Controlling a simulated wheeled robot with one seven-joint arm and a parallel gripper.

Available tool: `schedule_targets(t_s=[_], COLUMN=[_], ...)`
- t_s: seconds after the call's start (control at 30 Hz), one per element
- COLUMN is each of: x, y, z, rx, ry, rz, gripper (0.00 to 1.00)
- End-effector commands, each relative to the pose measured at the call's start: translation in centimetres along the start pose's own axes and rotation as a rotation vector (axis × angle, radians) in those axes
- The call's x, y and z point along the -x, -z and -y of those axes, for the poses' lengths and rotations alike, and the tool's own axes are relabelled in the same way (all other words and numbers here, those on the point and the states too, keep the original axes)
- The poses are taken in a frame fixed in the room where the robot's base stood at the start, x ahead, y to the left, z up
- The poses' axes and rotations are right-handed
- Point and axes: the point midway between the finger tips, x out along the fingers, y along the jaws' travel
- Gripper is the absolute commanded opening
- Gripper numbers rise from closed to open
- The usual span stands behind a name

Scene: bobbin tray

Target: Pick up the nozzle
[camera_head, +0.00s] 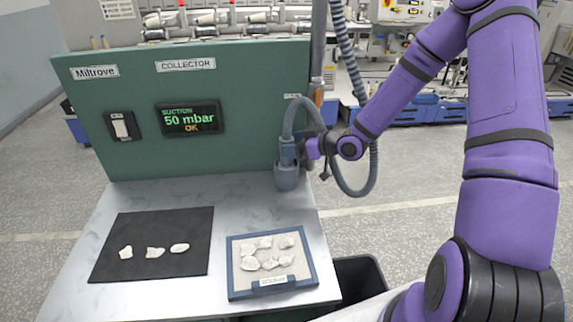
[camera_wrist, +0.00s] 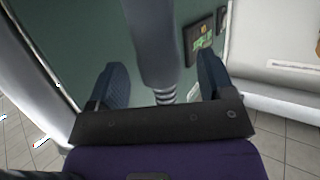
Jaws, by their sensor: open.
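The nozzle (camera_head: 288,178) is a grey-blue cylinder at the lower end of a grey hose, upright at the right end of the green panel. My gripper (camera_head: 301,150) reaches it from the right in the head view, at the nozzle's upper part. In the wrist view my gripper (camera_wrist: 160,75) is open, with one dark blue finger on each side of a grey tube, which looks like the nozzle's body (camera_wrist: 152,40). A ribbed hose piece shows just below it. I cannot tell whether the fingers touch the tube.
The green panel (camera_head: 240,125) stands at the table's back, with a display reading 50 mbar OK. A black mat (camera_head: 140,215) with three pale pieces and a blue-rimmed tray (camera_head: 232,270) with several more lie on the metal table (camera_head: 185,300). A dark bin (camera_head: 360,268) stands right. The hose (camera_head: 362,188) loops beside my arm.

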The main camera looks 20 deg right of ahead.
Motion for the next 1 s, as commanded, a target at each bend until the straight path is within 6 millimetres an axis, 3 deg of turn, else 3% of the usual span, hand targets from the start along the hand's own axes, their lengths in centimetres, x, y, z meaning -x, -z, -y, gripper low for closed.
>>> schedule_targets(t_s=[0.2,0.43,0.73,1.0], x=[-2.8,-2.9,-2.9,-2.9], y=[-0.1,-0.1,-0.1,0.0], z=[-0.1,-0.1,-0.1,-0.1], rx=[-0.001,0.0,0.0,0.0], ry=[0.001,0.0,0.0,0.0], rz=[0.0,0.001,0.0,0.0], gripper=[0.75,0.75,0.06,0.03])
